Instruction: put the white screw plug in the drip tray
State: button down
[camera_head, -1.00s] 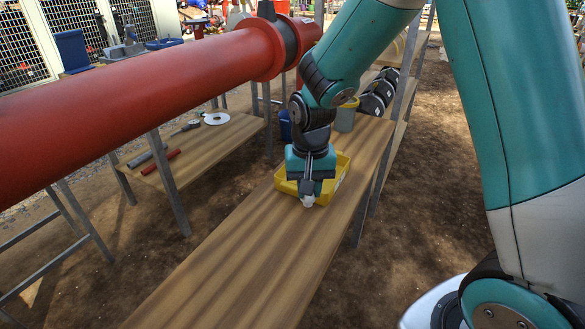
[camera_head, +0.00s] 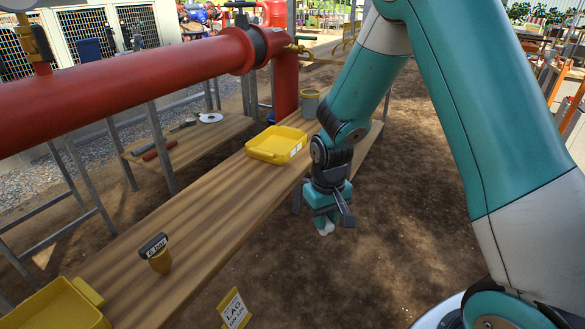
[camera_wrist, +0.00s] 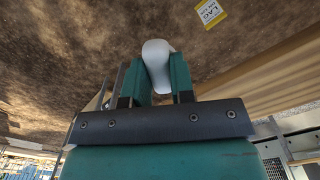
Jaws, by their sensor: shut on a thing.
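The white screw plug (camera_wrist: 158,64) is between the two fingers in the wrist view, its rounded white end sticking out past them. My gripper (camera_head: 323,222) is shut on it, pointing down, off the right edge of the wooden bench and over bare ground. A small white part of the plug (camera_head: 326,231) shows below the fingers in the head view. A shallow yellow tray (camera_head: 268,155) lies empty on the bench, left of and beyond my gripper. Another yellow container (camera_head: 62,312) is cut off at the lower left. I cannot tell from looks alone which is the drip tray.
A yellow-and-black labelled gauge-like item (camera_head: 157,254) stands on the bench (camera_head: 205,222). A grey pot (camera_head: 309,103) stands behind the tray. A thick red pipe (camera_head: 120,72) crosses above. The bench middle is clear.

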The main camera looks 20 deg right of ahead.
aim_at(277, 149)
jog(key=z, duration=1.05)
jog(key=i, duration=1.2)
jog(key=u, duration=0.65)
